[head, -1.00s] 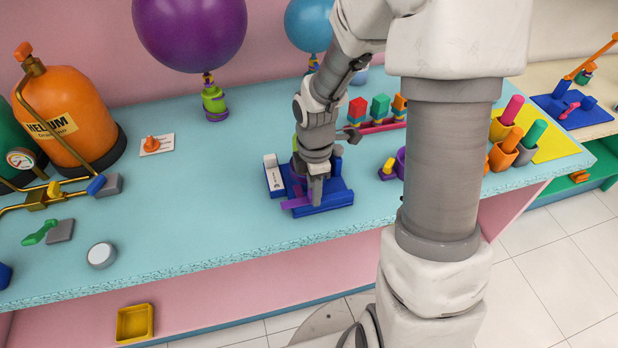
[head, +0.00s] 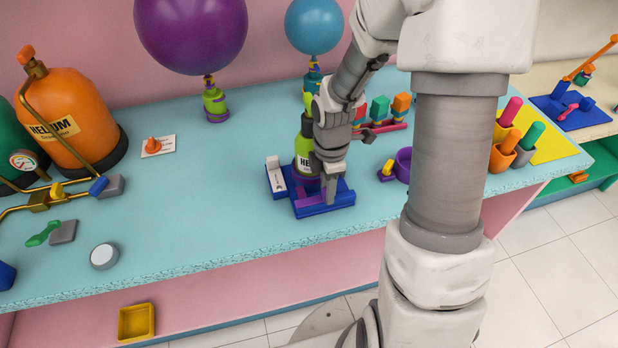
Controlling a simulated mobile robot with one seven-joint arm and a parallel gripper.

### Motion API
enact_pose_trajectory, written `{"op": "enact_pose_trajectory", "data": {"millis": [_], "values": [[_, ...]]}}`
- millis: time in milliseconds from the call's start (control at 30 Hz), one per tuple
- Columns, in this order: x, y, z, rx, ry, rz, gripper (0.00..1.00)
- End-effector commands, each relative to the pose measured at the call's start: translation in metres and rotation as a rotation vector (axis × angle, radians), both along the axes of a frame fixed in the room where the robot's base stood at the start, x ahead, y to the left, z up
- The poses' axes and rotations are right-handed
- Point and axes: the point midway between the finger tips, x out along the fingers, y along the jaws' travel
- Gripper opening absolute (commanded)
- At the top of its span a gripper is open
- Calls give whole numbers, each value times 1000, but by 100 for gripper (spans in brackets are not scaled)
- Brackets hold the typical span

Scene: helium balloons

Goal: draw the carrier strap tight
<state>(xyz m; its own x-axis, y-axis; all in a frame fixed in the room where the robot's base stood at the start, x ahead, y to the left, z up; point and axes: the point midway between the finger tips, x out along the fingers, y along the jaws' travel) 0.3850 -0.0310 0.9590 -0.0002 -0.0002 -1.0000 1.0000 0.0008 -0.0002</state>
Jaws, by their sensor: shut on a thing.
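The blue carrier (head: 311,208) sits on the turquoise counter near its front edge. A small green bottle with a white label (head: 303,148) stands upright in it, partly hidden by my arm. The purple strap (head: 305,179) shows across the bottle's lower part, just left of my fingers. My gripper (head: 329,197) points down over the right half of the carrier, to the right of the bottle, and is shut on the strap's end. The fingers hide the held piece, so I cannot see how tightly the strap lies.
An orange helium tank (head: 70,115) with brass piping stands at the left. Purple (head: 190,30) and blue (head: 313,25) balloons float behind. A purple ring-shaped cup (head: 403,163) stands right of the carrier.

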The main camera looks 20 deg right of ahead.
Motion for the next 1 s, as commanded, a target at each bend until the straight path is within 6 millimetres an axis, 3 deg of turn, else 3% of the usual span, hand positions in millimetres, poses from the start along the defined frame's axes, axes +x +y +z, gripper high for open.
{"op": "enact_pose_trajectory", "data": {"millis": [933,967,1000], "values": [[0,-24,1,0,1,-7,0],[0,-23,0,0,1,-5,39],[0,-23,0,0,1,-5,47]]}}
